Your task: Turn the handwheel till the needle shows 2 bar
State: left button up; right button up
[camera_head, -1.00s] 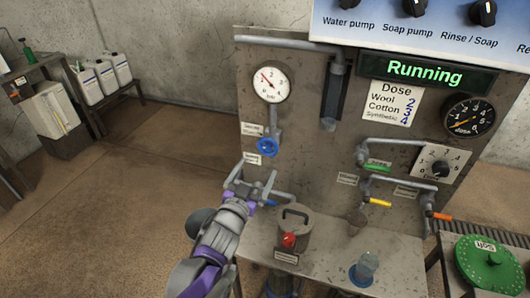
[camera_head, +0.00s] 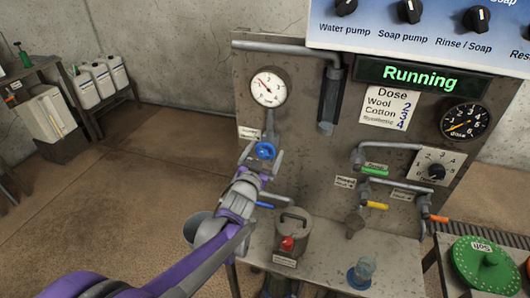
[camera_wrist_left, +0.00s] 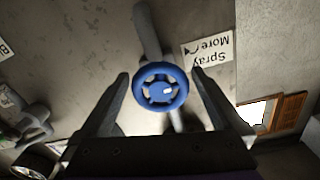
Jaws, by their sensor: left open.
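The blue handwheel (camera_head: 265,150) sits on a grey pipe below the round white pressure gauge (camera_head: 268,87) on the panel. The gauge's red needle points to the upper left; its exact reading is too small to tell. My left gripper (camera_head: 261,158) is at the handwheel, its fingers on either side. In the left wrist view the handwheel (camera_wrist_left: 161,86) lies between the two open fingers (camera_wrist_left: 162,90), with gaps visible on both sides. My right gripper is not in view.
A label reading "Spray More" (camera_wrist_left: 208,50) is beside the wheel. Coloured lever valves and a dial (camera_head: 437,170) are to the right.

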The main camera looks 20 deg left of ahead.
pick_arm(q)
jog(key=c, duration=1.2)
jog(key=shift+o, duration=0.2)
jog(key=shift+m, duration=0.4)
jog(key=m, duration=0.4)
jog(key=shift+a+r+m+p, duration=0.1)
jog(key=shift+a+m+p, duration=0.05)
jog(key=shift+m+p, duration=0.25)
jog(key=m+p, duration=0.1)
jog(key=m, duration=0.3)
jog(key=shift+r+m, duration=0.1)
jog(key=shift+m, duration=0.2)
jog(key=m+p, duration=0.1)
jog(key=m, duration=0.3)
jog(key=shift+r, duration=0.15)
jog(key=shift+m+p, duration=1.05)
jog(key=shift+m, duration=1.15)
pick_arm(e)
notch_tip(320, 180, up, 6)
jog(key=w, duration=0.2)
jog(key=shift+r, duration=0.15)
